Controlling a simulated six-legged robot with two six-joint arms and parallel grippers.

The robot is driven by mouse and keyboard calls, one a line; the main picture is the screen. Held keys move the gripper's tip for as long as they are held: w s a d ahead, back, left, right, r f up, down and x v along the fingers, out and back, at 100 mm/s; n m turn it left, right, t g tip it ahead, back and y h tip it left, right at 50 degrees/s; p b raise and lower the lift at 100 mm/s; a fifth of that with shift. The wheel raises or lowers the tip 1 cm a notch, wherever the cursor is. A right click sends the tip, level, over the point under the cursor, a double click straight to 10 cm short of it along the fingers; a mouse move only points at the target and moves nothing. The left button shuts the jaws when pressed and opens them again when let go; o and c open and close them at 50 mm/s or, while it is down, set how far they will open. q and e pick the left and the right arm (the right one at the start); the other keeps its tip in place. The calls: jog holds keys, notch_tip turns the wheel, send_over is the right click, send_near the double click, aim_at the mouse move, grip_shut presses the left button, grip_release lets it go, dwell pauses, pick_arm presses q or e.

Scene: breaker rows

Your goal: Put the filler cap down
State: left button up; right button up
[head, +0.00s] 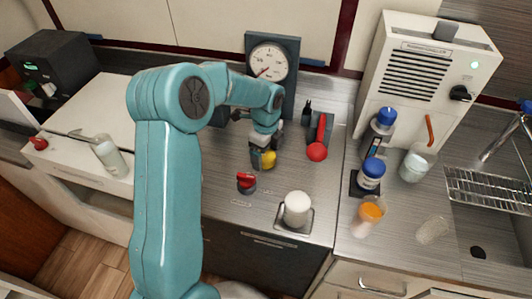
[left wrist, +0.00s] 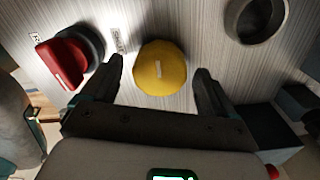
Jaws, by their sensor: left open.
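The yellow round cap (head: 266,160), which I take as the filler cap, is on the metal counter below my left gripper (head: 262,146). In the left wrist view the yellow cap (left wrist: 161,68) lies between the two fingertips of my left gripper (left wrist: 160,75). The fingers are spread, with a gap visible on each side of the cap. A dark open ring (left wrist: 256,18) is on the metal surface at the upper right of that view. My right gripper is not in view.
A red-handled knob (head: 246,182) is close by, left of the cap. A gauge (head: 268,62) stands behind, and a red-balled lever (head: 317,150) to the right. A white cylinder (head: 297,208) stands in front. Blue-capped bottles (head: 371,173) are further right.

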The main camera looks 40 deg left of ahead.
aim_at(266, 155)
pick_arm(q)
notch_tip(266, 155, up, 12)
jog(key=shift+f, duration=0.2)
dwell(0.6)
